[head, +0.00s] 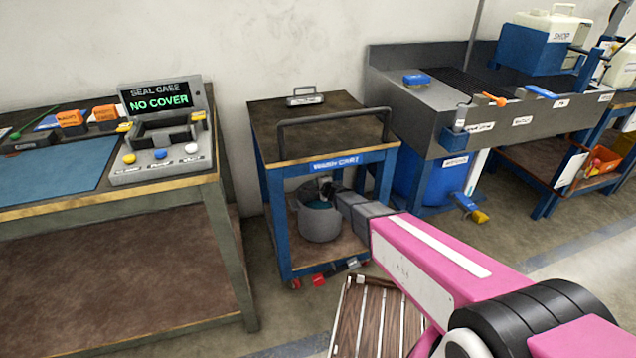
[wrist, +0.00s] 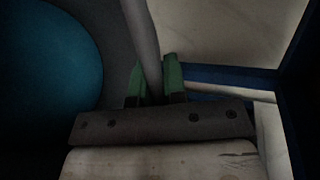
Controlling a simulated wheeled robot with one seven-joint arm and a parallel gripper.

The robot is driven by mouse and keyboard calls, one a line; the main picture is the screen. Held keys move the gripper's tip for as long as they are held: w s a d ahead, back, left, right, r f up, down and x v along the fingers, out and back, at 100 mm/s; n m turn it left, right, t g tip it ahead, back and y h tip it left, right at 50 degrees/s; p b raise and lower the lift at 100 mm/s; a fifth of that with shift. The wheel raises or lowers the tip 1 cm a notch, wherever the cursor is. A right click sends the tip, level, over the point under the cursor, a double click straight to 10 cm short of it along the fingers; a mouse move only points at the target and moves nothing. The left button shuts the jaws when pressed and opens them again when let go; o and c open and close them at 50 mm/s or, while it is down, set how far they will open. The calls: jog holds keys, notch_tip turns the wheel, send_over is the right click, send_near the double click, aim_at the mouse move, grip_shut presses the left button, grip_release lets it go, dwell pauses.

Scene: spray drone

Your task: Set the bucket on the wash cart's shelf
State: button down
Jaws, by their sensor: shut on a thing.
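The wash cart (head: 340,165) is blue with a wooden top, a dark push handle and a "WASH CART" label. The grey bucket (head: 318,222) with teal contents is inside the cart, upright at its lower shelf (head: 300,252). Whether its base touches the shelf I cannot tell. My gripper (head: 328,188) reaches in from the right to the bucket's upper edge. In the wrist view, my green-tipped gripper (wrist: 155,80) is shut on the bucket's grey handle bar, with the teal contents (wrist: 50,60) to the left. A blue cart frame bar (wrist: 235,77) is at the right.
A slatted wooden platform (head: 375,315) lies on the floor before the cart. A workbench with the seal case (head: 160,130) stands left. A grey sink (head: 440,110) with a blue barrel (head: 430,180) beneath stands right. Red items (head: 318,280) show at the cart's foot.

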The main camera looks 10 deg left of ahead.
jog(key=shift+f, duration=1.5)
jog(key=c, duration=1.2)
grip_release()
jog(key=shift+f, duration=0.2)
jog(key=shift+r, duration=0.1)
